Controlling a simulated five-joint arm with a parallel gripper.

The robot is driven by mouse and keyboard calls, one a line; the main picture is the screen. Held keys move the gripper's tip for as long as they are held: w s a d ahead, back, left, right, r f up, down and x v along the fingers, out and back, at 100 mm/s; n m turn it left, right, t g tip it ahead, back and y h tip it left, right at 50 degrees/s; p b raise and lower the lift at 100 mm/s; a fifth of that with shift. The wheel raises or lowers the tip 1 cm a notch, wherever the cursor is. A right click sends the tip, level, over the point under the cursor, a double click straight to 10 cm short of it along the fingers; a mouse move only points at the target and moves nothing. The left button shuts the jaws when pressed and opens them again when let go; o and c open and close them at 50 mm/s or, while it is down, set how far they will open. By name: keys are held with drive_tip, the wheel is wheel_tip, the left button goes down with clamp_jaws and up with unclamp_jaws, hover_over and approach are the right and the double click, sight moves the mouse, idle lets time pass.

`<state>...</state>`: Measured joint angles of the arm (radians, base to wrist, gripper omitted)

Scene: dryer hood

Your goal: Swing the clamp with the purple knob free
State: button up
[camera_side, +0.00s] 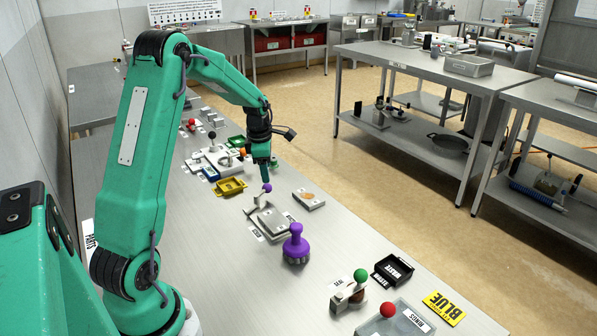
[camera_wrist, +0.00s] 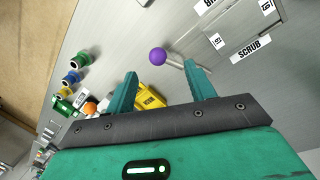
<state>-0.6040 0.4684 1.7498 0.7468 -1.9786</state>
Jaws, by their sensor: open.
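The purple knob (camera_side: 267,187) is a small ball on the end of a thin metal clamp arm (camera_side: 256,200). The clamp stands at the upper left end of a grey metal block (camera_side: 272,223). In the wrist view the knob (camera_wrist: 158,57) lies just beyond the fingertips, between them in the picture, with its pale arm (camera_wrist: 175,62) running right behind the right finger. My gripper (camera_side: 263,160) is just above the knob in the side view, pointing down. In the wrist view my gripper (camera_wrist: 160,70) is open with nothing between its fingers.
A larger purple-handled tool (camera_side: 295,245) stands in front of the block. A yellow tray (camera_side: 229,187) and a small grey plate with an orange spot (camera_side: 309,199) lie to either side. The bench front has red and green balls, a black tray (camera_side: 392,270) and a yellow sign (camera_side: 444,308).

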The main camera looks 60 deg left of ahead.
sight(267, 185)
drive_tip(key=shift+w+a+f, duration=0.15)
drive_tip(key=shift+a+f, duration=0.05)
drive_tip(key=shift+f, duration=1)
drive_tip(key=shift+w+a+f, duration=0.1)
drive_tip(key=shift+a+f, duration=0.1)
drive_tip(key=shift+f, duration=1.05)
drive_tip(key=shift+w+a+f, duration=0.15)
drive_tip(key=shift+a+f, duration=0.05)
drive_tip(key=shift+f, duration=1)
drive_tip(key=shift+c, duration=0.4)
